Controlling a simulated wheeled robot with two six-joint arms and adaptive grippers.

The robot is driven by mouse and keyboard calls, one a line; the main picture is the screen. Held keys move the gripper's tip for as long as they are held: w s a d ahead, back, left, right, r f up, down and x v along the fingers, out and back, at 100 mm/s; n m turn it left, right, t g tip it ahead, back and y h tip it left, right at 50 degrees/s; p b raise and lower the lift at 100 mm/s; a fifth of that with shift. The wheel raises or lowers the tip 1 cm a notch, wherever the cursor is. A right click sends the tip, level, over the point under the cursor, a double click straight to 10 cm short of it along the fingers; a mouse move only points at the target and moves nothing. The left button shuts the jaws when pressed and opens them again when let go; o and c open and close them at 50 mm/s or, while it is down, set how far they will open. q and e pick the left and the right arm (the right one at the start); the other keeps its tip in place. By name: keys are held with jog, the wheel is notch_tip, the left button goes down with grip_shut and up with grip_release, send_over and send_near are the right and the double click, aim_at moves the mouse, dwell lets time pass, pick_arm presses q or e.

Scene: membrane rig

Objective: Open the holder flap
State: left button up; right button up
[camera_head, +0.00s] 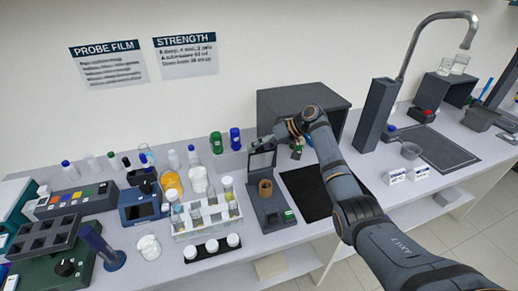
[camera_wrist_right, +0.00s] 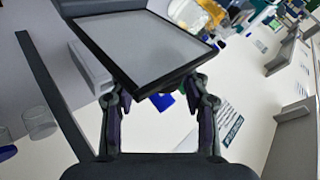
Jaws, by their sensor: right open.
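The holder (camera_head: 270,216) is a dark grey stand on the bench with a brown cup-like part (camera_head: 265,188) on its base. Its flap (camera_head: 262,160), a pale panel in a black frame, stands about upright at the back of the holder. In the right wrist view the flap (camera_wrist_right: 145,45) is large and close, in front of my fingertips and hiding part of them. My right gripper (camera_head: 272,137) is open at the flap's top edge; I cannot tell whether it touches. My left gripper is out of view.
A white rack of vials (camera_head: 207,217) stands left of the holder. A black mat (camera_head: 307,192) lies to its right, and a dark open box (camera_head: 335,105) stands behind the mat. Green and blue bottles (camera_head: 235,139) stand behind on the left. My right arm crosses above the mat.

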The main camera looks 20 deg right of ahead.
jog(key=shift+o, duration=0.2)
jog(key=shift+f, duration=0.1)
jog(key=shift+s, duration=0.1)
jog(key=v, duration=1.2)
jog(key=shift+f, duration=0.1)
